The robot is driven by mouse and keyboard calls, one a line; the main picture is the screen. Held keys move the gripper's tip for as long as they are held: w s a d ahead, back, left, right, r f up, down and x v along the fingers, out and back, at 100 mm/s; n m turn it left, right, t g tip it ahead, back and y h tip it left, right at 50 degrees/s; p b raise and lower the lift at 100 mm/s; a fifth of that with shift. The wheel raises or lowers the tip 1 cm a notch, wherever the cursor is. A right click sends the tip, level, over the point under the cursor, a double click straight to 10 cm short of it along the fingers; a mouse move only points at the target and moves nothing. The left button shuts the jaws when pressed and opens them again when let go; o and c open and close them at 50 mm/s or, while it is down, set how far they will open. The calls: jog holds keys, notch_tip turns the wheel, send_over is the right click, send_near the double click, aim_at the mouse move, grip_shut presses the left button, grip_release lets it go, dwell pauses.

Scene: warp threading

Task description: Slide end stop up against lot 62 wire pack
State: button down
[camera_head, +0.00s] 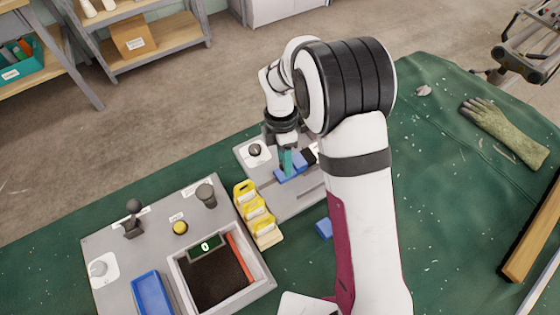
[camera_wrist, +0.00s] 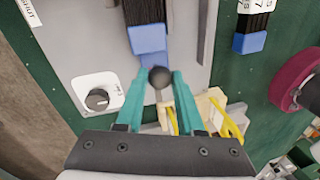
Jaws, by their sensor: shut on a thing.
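My gripper (camera_head: 286,168) has its teal fingers down over the grey plate (camera_head: 247,155). In the wrist view the fingertips (camera_wrist: 159,74) are closed around a dark ball knob (camera_wrist: 158,77) on a short post, which I take for the end stop's handle. Blue material (camera_wrist: 150,59) shows just beyond it; the stop's base is mostly hidden. A black wire pack (camera_wrist: 143,10) with a blue end (camera_wrist: 148,38) lies straight ahead. I cannot tell if stop and pack touch. No lot 62 tag is readable.
Another black wire pack with a blue end (camera_wrist: 249,42) and a partly cut-off tag lies to the right. A dial (camera_wrist: 97,99) is left of the fingers. A yellow rack (camera_head: 258,215) and a grey panel with a blue tray (camera_head: 152,293) stand nearby.

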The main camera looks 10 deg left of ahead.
jog(key=c, duration=0.5)
grip_release()
jog(key=shift+c, duration=0.2)
notch_tip(320, 180, up, 16)
jog(key=w+a, duration=0.1)
jog(key=w, duration=0.1)
jog(key=shift+w+a+f, duration=0.25)
jog(key=shift+a, duration=0.1)
jog(key=s+d+r+m+y, duration=0.1)
jog(key=s+d+r+m, duration=0.2)
jog(key=s+d+m, duration=0.5)
jog(key=s+d+r+m+y, duration=0.1)
jog(key=s+d+r+m, duration=0.1)
jog(key=s+d+m, duration=0.55)
jog(key=s+d+f+m+t+y, duration=0.1)
jog(key=s+f+m, duration=0.3)
jog(key=s+m, duration=0.4)
jog(key=m, duration=0.7)
jog(key=shift+s+d+t, duration=0.2)
jog(key=shift+t, duration=0.1)
